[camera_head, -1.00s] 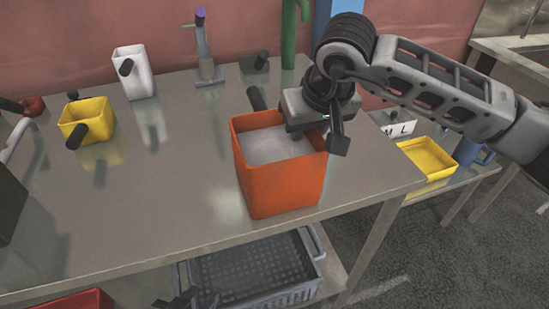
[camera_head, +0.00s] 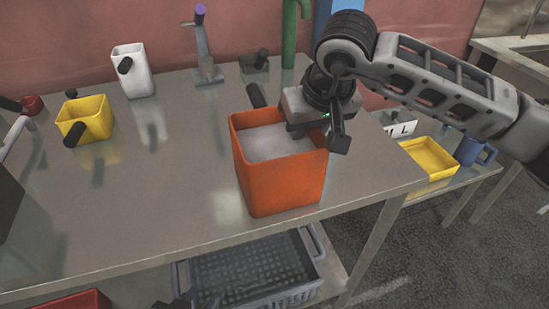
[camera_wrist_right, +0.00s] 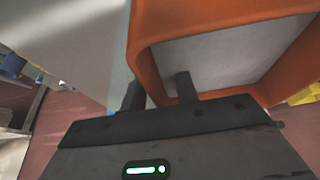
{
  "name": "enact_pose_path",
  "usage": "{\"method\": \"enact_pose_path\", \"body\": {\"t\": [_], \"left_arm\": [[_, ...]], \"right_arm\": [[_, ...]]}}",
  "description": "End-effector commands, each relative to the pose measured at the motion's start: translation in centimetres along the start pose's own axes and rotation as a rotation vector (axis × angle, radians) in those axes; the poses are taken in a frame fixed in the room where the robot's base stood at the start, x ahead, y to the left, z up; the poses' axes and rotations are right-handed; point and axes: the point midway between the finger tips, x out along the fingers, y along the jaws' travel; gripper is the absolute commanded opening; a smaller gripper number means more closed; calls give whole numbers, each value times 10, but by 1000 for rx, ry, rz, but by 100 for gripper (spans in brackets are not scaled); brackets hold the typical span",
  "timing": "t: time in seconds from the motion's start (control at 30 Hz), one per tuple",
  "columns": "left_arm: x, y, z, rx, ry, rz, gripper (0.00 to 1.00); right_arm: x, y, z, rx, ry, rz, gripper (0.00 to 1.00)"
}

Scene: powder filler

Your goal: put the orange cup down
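The orange cup (camera_head: 278,185) is upright above the metal table near its front edge, with pale contents inside. I cannot tell whether its base touches the table. My right gripper (camera_head: 318,128) is at the cup's right rim. In the right wrist view, its fingers (camera_wrist_right: 160,92) stand on either side of the orange cup's wall (camera_wrist_right: 146,58), one inside and one outside, and appear shut on it. My left gripper (camera_head: 185,303) seems to be the dark shape at the bottom edge, mostly cut off, so its state is unclear.
A yellow cup (camera_head: 88,119) and a white cup (camera_head: 133,72) stand on the table (camera_head: 165,195) at left and back. A purple-topped stand (camera_head: 204,50) is behind. A grey basket (camera_head: 250,272) is below the table. The table left of the orange cup is clear.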

Motion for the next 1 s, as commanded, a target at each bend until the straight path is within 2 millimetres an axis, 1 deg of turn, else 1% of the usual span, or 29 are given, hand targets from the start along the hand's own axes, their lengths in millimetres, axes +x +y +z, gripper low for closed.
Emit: {"method": "enact_pose_path", "body": {"t": [0.17, 0.2, 0.27, 0.3, 0.6, 0.77, 0.87, 0.9, 0.97, 1.0], "left_arm": [[0, 1, 0, -4, 2, 0, 36], [0, 1, -1, -5, 2, -1, 36], [0, 1, -1, -7, 2, -1, 36], [0, 1, 0, -7, 2, -1, 36], [0, 1, 0, -7, 1, -1, 36], [-3, 1, -4, -7, -1, -1, 36], [-9, 2, -12, -6, -2, -1, 36], [-6, 1, -9, -6, 0, 0, 36], [-5, 1, -7, -6, 1, 0, 36], [-4, 1, -6, -6, 1, 0, 36]], "right_arm": [[0, 0, 0, 0, 0, 0, 30], [0, 0, 0, 0, 0, 0, 19], [0, 0, 0, 0, 0, 0, 2], [0, 0, 0, 0, 0, 0, 0], [-1, 0, -1, 1, 2, -1, 0], [-4, 0, -2, 1, 1, -1, 0], [-10, 0, -4, 1, 1, -2, 0], [-12, 0, -6, 1, 5, -1, 0], [-22, 0, -10, 1, 7, 0, 0], [-30, 0, -14, 0, 9, 0, 0]]}}
